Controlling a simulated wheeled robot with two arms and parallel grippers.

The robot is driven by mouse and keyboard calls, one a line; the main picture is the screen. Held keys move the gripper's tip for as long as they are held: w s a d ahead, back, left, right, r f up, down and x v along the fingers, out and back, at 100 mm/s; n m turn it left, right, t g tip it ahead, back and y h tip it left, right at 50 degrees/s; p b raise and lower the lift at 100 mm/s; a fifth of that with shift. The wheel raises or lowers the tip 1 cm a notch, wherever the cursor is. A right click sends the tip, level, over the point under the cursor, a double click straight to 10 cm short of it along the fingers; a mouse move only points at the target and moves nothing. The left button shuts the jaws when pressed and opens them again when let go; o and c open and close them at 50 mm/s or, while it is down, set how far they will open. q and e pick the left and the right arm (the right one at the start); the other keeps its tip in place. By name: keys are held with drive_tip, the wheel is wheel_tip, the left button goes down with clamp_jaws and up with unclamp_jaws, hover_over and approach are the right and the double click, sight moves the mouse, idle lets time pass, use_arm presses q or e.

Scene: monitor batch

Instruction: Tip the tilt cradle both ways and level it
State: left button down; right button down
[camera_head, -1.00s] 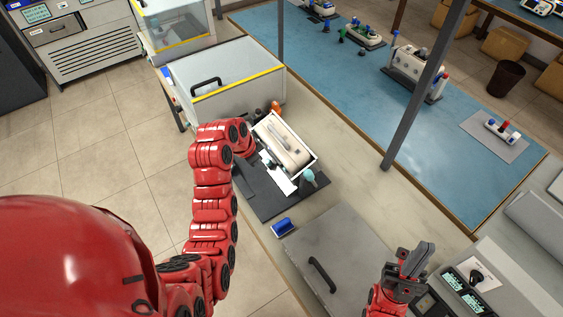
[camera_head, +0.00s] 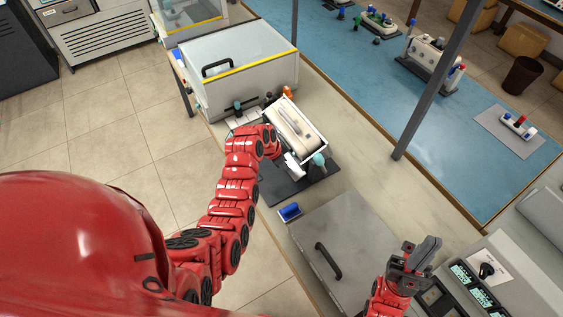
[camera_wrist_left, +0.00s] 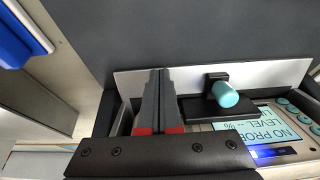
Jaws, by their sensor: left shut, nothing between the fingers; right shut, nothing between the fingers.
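The tilt cradle, a white open frame (camera_head: 320,152) holding a pale elongated device (camera_head: 297,128), sits on a dark base plate (camera_head: 285,190) in the head view. A teal knob (camera_head: 318,159) is at its near end. Contact cannot be told. My right gripper (camera_head: 428,246) is shut and empty, far from the cradle.
A large box with a yellow edge (camera_head: 240,68) stands behind the cradle. A blue block (camera_head: 289,211) and a grey lid with a black handle (camera_head: 345,240) lie in front. A grey post (camera_head: 440,75) rises at the right. Bare bench lies right of the cradle.

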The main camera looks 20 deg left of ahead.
idle(0.3)
use_arm(q)
drive_tip(key=b, duration=0.1)
drive_tip(key=f+b, duration=0.1)
drive_tip(key=b, duration=0.1)
drive_tip(key=shift+w+d+f+t+h, duration=0.15)
drive_tip(key=shift+w+f+t+h, duration=0.15)
drive_tip(key=shift+t, duration=0.1)
drive_tip(key=shift+b, duration=0.6)
drive_tip(key=shift+s+d+r, duration=0.1)
drive_tip(key=shift+r, duration=0.25)
